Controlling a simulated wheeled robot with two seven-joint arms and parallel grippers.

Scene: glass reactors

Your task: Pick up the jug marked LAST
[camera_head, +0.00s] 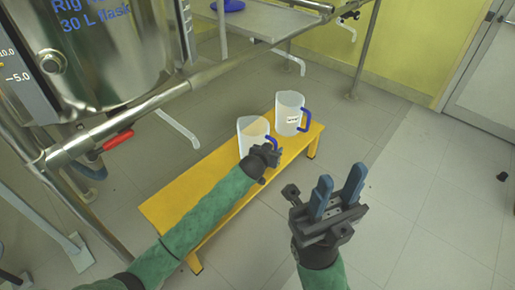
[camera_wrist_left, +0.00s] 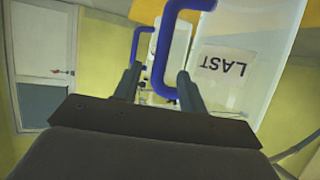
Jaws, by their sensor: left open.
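The jug marked LAST (camera_wrist_left: 245,50) fills the upper right of the left wrist view, where its label appears upside down. Its blue handle (camera_wrist_left: 160,65) lies between the spread fingers of my left gripper (camera_wrist_left: 158,85). In the head view this jug (camera_head: 252,127) is the nearer clear one on the yellow bench, with my open left gripper (camera_head: 266,155) at its handle side, hiding its lower part. I cannot tell whether the fingers touch the handle. My right gripper (camera_head: 339,180) is open and empty, to the right of the bench.
A second clear jug (camera_head: 288,112) with a blue handle and white label stands behind, on the far end of the yellow bench (camera_head: 185,205). A steel reactor frame (camera_head: 150,105) stands at the left. A grey table (camera_head: 265,20) is at the back.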

